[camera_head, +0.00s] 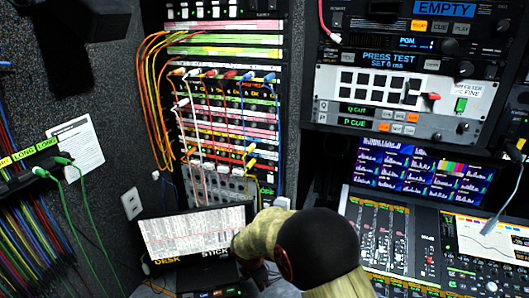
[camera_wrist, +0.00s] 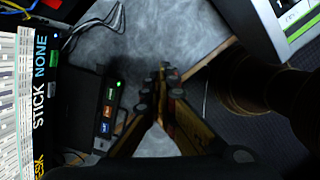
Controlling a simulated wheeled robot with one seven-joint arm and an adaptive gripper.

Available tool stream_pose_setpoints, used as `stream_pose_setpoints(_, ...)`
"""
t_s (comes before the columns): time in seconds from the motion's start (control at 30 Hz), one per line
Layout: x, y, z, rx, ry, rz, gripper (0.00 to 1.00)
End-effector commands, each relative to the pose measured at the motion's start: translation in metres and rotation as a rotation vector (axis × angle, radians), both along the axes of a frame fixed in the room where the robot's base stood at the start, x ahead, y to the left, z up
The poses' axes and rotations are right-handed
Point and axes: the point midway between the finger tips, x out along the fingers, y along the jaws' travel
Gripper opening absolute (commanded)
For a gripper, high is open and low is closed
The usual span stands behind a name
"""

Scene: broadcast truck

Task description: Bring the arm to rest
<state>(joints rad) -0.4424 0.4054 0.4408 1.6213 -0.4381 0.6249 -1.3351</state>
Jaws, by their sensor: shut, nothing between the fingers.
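My gripper (camera_wrist: 163,78) shows in the wrist view, its two dark and yellow fingers meeting at the tips. It is shut and empty. Below the fingertips in that view is a mottled grey surface (camera_wrist: 150,40). In the head view my arm, tan with a black round joint, reaches in from the bottom edge, between the labelled screen (camera_head: 195,232) and the mixing console (camera_head: 400,235).
A patch bay (camera_head: 225,105) with coloured cables stands behind the screen. Rack units with a PRESS TEST display (camera_head: 390,60) are at upper right. A small box with lit buttons (camera_wrist: 108,110) lies left of the fingers. Green cables (camera_head: 75,205) hang at the left.

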Motion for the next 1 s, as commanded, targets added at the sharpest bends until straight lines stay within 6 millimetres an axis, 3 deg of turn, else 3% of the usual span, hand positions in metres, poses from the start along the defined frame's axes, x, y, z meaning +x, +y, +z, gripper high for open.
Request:
stream_pose_setpoints(0.17, -0.048, -0.023, 0.028, 0.057, -0.005, -0.421, 0.00)
stream_pose_setpoints(0.3, -0.093, -0.053, 0.075, 0.126, -0.040, -0.844, 0.00)
stream_pose_setpoints(0.5, -0.152, -0.093, 0.136, 0.235, -0.096, -1.322, 0.00)
stream_pose_setpoints(0.8, -0.234, -0.138, 0.198, 0.426, -0.158, -1.799, 0.00)
stream_pose_setpoints(1.0, -0.278, -0.161, 0.225, 0.584, -0.206, -1.935, 0.00)
